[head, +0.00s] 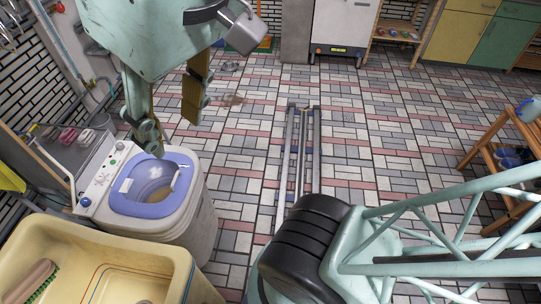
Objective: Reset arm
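My gripper (171,126) hangs in the upper left of the head view, below a mint-green housing (150,35). Its two fingers point down and stand apart, with floor and part of the wall side showing between them. I see nothing held between them. The fingers appear above and in front of the washing machine in the picture; the exact height is hard to tell. A mint-green lattice link of my arm (440,240) crosses the lower right.
A top-loading washing machine (195,215) with a blue rim stands at left. A yellow basin (120,262) holds a brush at lower left. A wooden rack (478,150) stands at right, cabinets (480,35) at the back. Rails (315,150) run along the open tiled floor.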

